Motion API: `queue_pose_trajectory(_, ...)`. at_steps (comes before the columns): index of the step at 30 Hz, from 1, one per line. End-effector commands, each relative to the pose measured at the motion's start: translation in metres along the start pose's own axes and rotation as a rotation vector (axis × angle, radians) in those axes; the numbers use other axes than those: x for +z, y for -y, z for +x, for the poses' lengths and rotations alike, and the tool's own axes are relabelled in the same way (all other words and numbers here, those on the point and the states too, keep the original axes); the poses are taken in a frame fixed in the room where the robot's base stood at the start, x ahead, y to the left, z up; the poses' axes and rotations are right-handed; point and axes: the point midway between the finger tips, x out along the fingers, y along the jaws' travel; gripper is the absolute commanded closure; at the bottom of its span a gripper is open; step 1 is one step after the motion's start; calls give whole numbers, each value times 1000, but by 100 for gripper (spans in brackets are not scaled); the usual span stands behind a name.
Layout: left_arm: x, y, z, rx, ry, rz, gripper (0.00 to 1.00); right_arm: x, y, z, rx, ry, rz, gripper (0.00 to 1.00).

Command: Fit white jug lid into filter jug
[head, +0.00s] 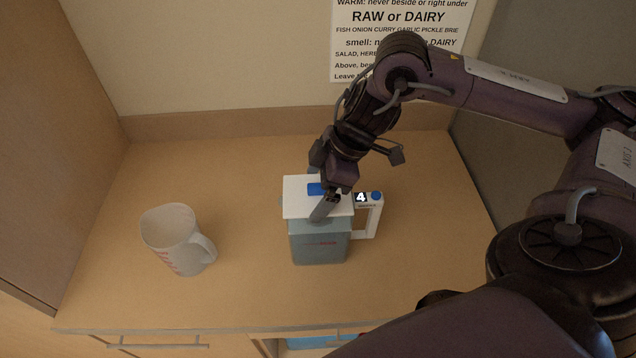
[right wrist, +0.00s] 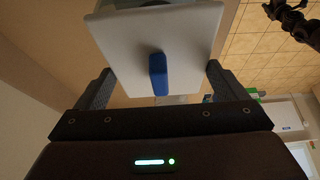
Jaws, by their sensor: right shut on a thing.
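The white jug lid (head: 297,204) is a flat white plate with a blue knob (head: 316,188). It lies over the mouth of the filter jug (head: 319,245), a grey see-through jug with a white handle on its right. My right gripper (head: 319,184) is shut on the lid, one finger on its near side and one on its far side. In the right wrist view the lid (right wrist: 190,48) fills the space between both fingers, with part of the jug beyond it. I cannot tell whether the lid is seated or just above the rim. My left gripper is out of view.
A white measuring jug (head: 172,240) with red marks stands to the left on the wooden counter (head: 240,300). A printed sign (head: 400,30) hangs on the back wall. Side panels bound the counter left and right. The counter between the two jugs is clear.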

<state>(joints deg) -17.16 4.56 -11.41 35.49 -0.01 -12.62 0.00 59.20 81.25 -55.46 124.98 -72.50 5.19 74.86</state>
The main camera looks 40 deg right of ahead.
Motion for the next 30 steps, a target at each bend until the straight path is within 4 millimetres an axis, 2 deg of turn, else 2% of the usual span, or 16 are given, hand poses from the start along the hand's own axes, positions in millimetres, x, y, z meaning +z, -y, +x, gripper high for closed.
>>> queue_pose_trajectory(4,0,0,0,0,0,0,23,0,0,0,0,-1,0,34)
queue_pose_trajectory(5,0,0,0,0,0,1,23,0,0,0,0,-1,0,4)
queue_pose_trajectory(6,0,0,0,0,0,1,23,0,0,0,0,-1,0,0)
queue_pose_trajectory(13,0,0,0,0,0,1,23,0,0,-1,0,-1,0,0)
queue_pose_trajectory(16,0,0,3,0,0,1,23,0,-1,-8,2,-3,-2,0)
queue_pose_trajectory(24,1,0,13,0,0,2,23,0,-1,-52,4,-3,0,0)
queue_pose_trajectory(27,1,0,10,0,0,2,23,-1,-1,-67,3,-2,0,0)
queue_pose_trajectory(30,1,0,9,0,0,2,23,0,0,-75,0,-1,0,0)
